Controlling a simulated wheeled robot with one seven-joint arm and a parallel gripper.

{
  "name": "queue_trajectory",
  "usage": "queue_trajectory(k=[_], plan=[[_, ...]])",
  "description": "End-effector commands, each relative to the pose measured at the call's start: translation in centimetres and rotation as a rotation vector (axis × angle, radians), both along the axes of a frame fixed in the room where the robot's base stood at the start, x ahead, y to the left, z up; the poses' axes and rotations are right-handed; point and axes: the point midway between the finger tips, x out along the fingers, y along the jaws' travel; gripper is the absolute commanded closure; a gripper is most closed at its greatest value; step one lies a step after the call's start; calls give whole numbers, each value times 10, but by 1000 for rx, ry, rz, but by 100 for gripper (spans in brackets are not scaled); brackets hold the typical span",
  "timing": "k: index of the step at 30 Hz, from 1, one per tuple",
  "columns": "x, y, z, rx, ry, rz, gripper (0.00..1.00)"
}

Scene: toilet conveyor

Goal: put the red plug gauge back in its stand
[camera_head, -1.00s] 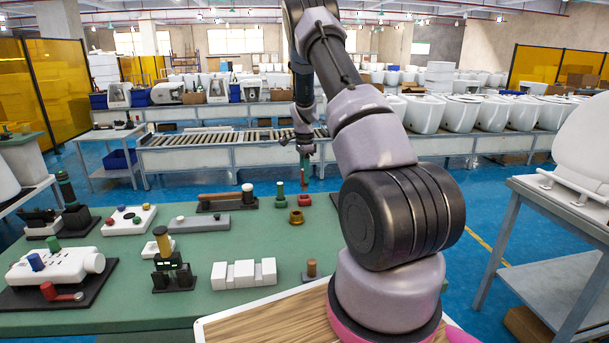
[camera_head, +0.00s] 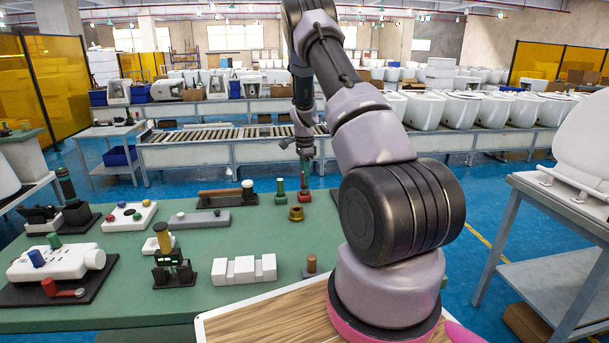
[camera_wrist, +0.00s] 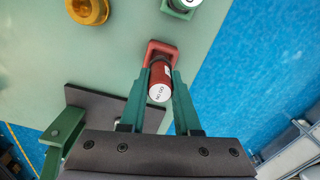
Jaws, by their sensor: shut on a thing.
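The red plug gauge (camera_wrist: 158,84) is between the two fingers of my gripper (camera_wrist: 160,74) in the wrist view, its white lettered end facing the camera. My gripper is shut on it. The red square stand (camera_wrist: 163,48) shows just beyond the gauge and fingertips. In the head view my gripper (camera_head: 305,174) points down over the red stand (camera_head: 305,197) near the green table's far right edge. The gauge is close above or partly in the stand; I cannot tell whether it is seated, because the fingers hide the contact.
A green gauge in its stand (camera_head: 281,192) is just left of the red stand. A brass ring (camera_head: 296,213) lies in front. The green table (camera_head: 330,235) is bare to the front right; its far edge drops to the blue floor. A conveyor (camera_head: 200,150) stands beyond.

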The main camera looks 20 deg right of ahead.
Motion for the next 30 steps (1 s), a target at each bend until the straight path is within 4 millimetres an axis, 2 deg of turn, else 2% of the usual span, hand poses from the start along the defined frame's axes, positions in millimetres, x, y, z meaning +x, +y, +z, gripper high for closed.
queue_trajectory(k=[15, 23, 24, 26, 27, 30], plan=[[0, 0, -20, 1, 0, 0, 100], [0, 0, -21, 0, 0, 0, 100], [0, 0, -21, 0, 0, 0, 61], [0, 0, -21, 0, 0, 0, 38], [0, 0, -21, 0, 0, 0, 34], [0, 0, -21, 0, 0, 0, 34]])
